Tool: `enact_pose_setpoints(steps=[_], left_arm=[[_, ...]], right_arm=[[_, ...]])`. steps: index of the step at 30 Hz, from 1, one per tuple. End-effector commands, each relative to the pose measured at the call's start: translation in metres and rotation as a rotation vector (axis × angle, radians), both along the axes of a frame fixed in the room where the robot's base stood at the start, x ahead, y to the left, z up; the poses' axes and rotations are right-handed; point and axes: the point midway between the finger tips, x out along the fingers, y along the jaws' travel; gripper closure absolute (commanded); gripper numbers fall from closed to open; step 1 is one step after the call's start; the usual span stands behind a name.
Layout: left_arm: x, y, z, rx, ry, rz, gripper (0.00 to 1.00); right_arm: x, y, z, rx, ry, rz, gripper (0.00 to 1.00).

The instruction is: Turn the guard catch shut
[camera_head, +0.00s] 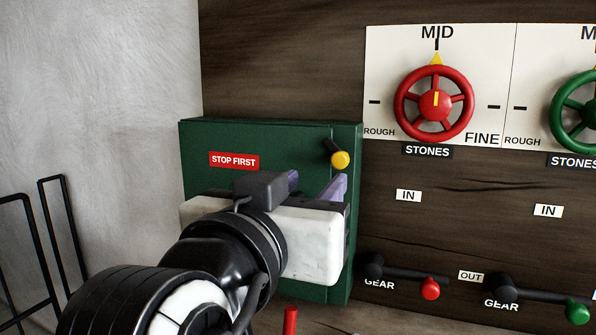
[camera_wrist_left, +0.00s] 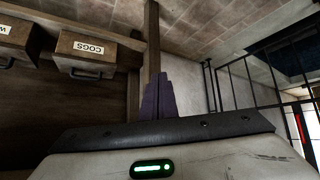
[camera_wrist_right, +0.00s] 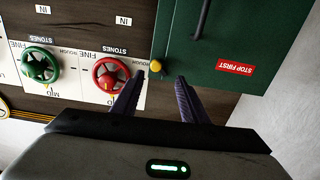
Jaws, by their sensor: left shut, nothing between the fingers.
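The guard catch is a short black lever with a yellow knob (camera_head: 340,160), on the right part of the green guard box (camera_head: 270,138). The lever slants down and right from its pivot to the knob.
A red handwheel (camera_head: 435,104) and a green handwheel (camera_head: 580,108) are on the wall to the right. A red-knobbed gear lever (camera_head: 430,288) sits low, right of the box. Black railings (camera_head: 62,235) stand at left. The left wrist view shows a COGS drawer (camera_wrist_left: 86,52).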

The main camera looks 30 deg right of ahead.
Motion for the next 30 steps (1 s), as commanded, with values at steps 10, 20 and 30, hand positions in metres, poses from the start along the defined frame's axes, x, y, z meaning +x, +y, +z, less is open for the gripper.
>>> enact_pose_setpoints(steps=[10,20,30], left_arm=[[-0.011,-0.002,-0.004,-0.001,0.025,-0.003,1.00],[-0.012,-0.002,-0.003,-0.001,0.027,-0.002,1.00],[-0.004,-0.002,0.001,0.000,0.011,-0.001,1.00]], right_arm=[[0.024,-0.037,0.003,0.013,-0.017,-0.017,0.60],[0.056,-0.074,0.002,0.015,-0.016,-0.013,0.60],[0.061,-0.079,0.002,0.016,-0.015,-0.011,0.60]])
